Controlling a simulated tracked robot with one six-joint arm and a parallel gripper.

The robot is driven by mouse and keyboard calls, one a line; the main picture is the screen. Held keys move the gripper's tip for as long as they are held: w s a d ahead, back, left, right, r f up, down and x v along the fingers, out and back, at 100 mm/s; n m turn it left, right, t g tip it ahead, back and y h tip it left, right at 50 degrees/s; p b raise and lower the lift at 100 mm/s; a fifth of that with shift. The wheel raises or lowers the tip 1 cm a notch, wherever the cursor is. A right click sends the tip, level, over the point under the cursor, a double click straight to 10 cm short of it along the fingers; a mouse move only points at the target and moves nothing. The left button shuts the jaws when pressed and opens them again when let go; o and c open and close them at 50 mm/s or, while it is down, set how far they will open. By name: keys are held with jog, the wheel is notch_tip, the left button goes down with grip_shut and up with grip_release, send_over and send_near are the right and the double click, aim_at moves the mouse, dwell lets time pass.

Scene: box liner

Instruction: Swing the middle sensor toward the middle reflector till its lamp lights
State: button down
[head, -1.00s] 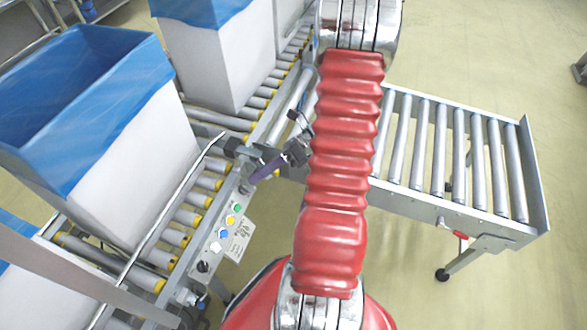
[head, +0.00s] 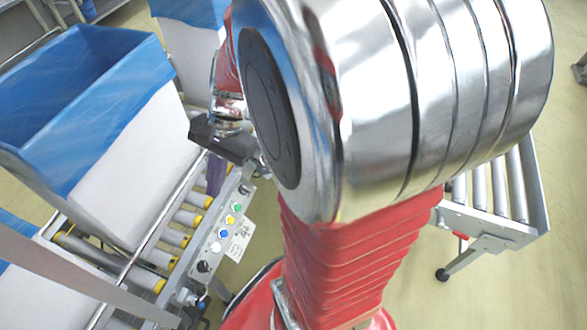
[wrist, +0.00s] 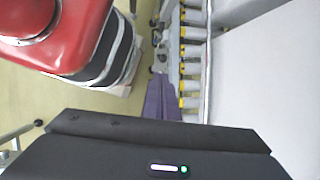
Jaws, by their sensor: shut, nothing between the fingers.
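My gripper (head: 214,188) has a dark body and purple fingers. It is shut and empty, pointing down over the near side of the roller conveyor (head: 190,218), beside the tall box with a blue liner. In the wrist view its purple fingers (wrist: 161,98) lie together above the conveyor's side rail, with small dark fittings (wrist: 160,58) just beyond the tips. I cannot tell whether one of these is the middle sensor. I cannot make out the middle reflector or a lit sensor lamp; my arm hides much of the middle of the head view.
A white box with a blue liner (head: 125,160) stands on the conveyor, with another (head: 190,50) behind it. A control panel (head: 228,228) with coloured buttons is on the near rail. A second roller conveyor (head: 500,190) stands at right. Open floor lies at far right.

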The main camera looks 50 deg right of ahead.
jog(key=s+a+r+n+t+h, duration=0.4)
jog(key=a+r+n, duration=0.3)
jog(key=r+n, duration=0.4)
jog(key=shift+s+a+n+t+h, duration=0.25)
jog(key=shift+s+n+t+h, duration=0.35)
jog(key=shift+n, duration=1.6)
jog(key=shift+w, duration=0.2)
